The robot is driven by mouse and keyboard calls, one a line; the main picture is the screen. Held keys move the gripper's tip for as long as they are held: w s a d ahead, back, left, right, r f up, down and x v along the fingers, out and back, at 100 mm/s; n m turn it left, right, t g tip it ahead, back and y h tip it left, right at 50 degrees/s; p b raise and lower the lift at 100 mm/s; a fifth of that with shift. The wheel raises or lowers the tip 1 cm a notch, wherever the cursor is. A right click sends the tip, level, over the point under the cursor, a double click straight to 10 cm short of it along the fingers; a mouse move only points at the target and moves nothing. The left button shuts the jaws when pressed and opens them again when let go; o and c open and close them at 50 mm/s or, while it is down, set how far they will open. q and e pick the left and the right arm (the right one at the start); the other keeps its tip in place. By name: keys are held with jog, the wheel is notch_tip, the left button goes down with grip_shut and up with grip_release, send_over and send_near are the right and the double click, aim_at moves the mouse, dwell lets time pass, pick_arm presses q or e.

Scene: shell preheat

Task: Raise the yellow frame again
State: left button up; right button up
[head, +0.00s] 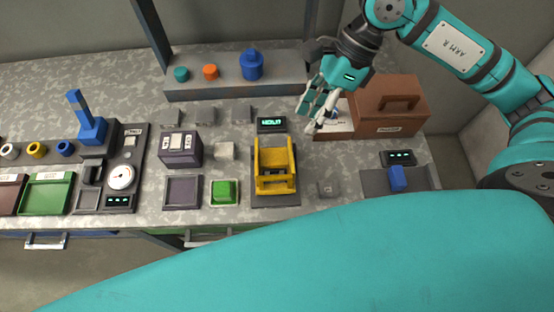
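The yellow frame (275,184) sits on a dark base plate (276,201) near the middle of the bench. Its two sides and a wide front bar show; I cannot tell from this angle how far it is tilted. My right gripper (307,119) is above the bench, behind and to the right of the frame, apart from it. Its fingers are spread and nothing shows between them. A small lit display (271,125) stands just behind the frame. My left gripper is not in view.
A brown box with a handle (388,112) stands right of my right gripper. A green button (224,192) and a purple box (180,150) are left of the frame. A blue block (397,178) is at right. A raised shelf (212,91) runs along the back.

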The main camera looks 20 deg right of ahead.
aim_at(276, 176)
jog(key=p+x, duration=0.4)
jog(key=x, duration=1.2)
jog(key=shift+s+a+f, duration=0.1)
jog(key=shift+s+f, duration=0.05)
jog(key=shift+f, duration=0.45)
grip_shut()
